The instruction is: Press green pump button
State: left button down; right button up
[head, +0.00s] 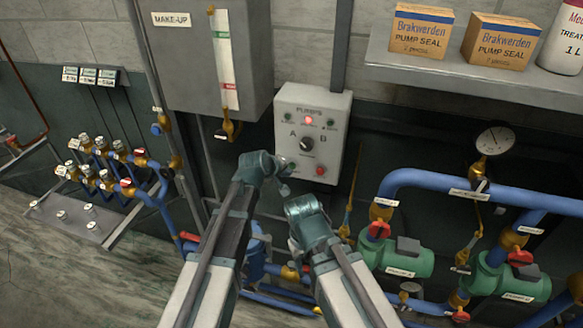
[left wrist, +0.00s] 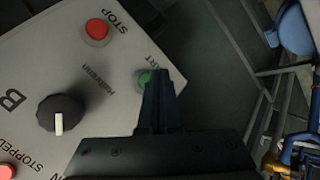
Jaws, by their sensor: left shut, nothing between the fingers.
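The green pump button (left wrist: 144,78) sits on the grey pump panel (head: 332,112), beside the START label in the left wrist view. My left gripper (left wrist: 161,75) is shut and empty. Its dark fingertips overlap the button's edge in that view; I cannot tell whether they touch it. In the head view my left gripper (head: 287,165) is at the panel's lower left and hides the green button. The red STOP button (left wrist: 97,30) and the black selector knob (left wrist: 60,113) are uncovered. My right arm ends low, below the panel, with its gripper not visible.
A grey cabinet (head: 182,75) with a sight gauge stands left of the panel. A shelf (head: 450,80) with boxes is at the upper right. Blue pipes (head: 435,180) and green pumps (head: 405,258) fill the lower right. A valve manifold (head: 105,170) is at the left.

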pick_arm(q)
jog(key=shift+w, duration=0.1)
dwell(0.7)
jog(key=shift+w+d, duration=0.15)
jog(key=shift+w, duration=0.2)
jog(key=shift+w+d, duration=0.15)
jog(key=shift+w, duration=0.3)
dwell(0.8)
dwell(0.4)
jog(key=shift+s+a, duration=0.3)
jog(key=shift+s, duration=0.6)
jog(key=s, duration=0.1)
jog(key=s+a, duration=0.1)
jog(key=s, duration=0.2)
jog(key=shift+s+a, duration=0.3)
jog(key=shift+s, duration=0.1)
dwell(0.3)
